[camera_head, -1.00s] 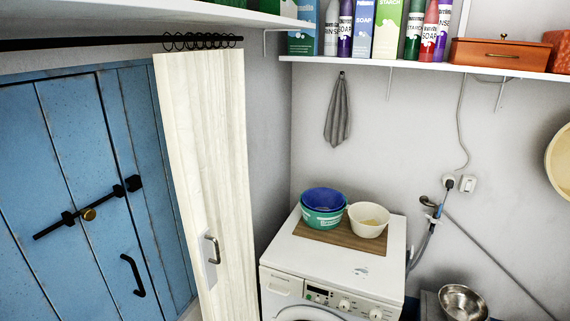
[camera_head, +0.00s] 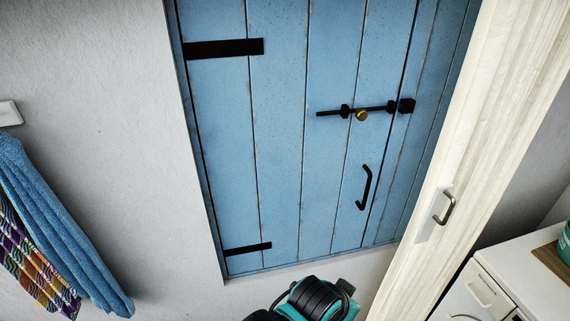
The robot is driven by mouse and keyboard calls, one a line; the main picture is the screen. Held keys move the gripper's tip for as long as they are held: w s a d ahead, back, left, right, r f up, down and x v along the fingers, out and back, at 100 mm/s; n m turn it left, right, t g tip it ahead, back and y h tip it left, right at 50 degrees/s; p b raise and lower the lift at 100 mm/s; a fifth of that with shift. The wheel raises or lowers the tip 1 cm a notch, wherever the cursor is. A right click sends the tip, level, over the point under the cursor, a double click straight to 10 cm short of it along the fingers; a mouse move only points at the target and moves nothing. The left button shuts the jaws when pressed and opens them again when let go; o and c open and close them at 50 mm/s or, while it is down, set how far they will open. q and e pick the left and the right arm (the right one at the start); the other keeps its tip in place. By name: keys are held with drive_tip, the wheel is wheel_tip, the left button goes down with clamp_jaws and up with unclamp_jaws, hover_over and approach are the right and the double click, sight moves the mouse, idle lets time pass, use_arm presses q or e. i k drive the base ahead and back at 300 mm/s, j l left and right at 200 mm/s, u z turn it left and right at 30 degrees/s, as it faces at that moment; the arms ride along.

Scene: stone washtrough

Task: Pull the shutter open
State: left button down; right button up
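The blue plank shutter (camera_head: 285,140) fills the middle of the head view and sits closed in the wall. It has two dark hinge straps on its left side, the upper one (camera_head: 223,48) and the lower one (camera_head: 248,249). A black sliding bolt (camera_head: 380,108) with a brass knob (camera_head: 361,115) reaches to a black block (camera_head: 406,105) at the right. A black pull handle (camera_head: 365,188) is below the bolt. A teal and black part of my own arm shows at the bottom edge. No gripper fingers are visible.
The white washing machine (camera_head: 510,272) is at the lower right. Blue (camera_head: 65,225) and patterned towels (camera_head: 30,262) hang at the left. The wall between towels and shutter is bare.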

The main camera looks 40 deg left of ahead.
sight(287, 183)
drive_tip(key=i+l+u, duration=0.1)
drive_tip(key=u, duration=1.35)
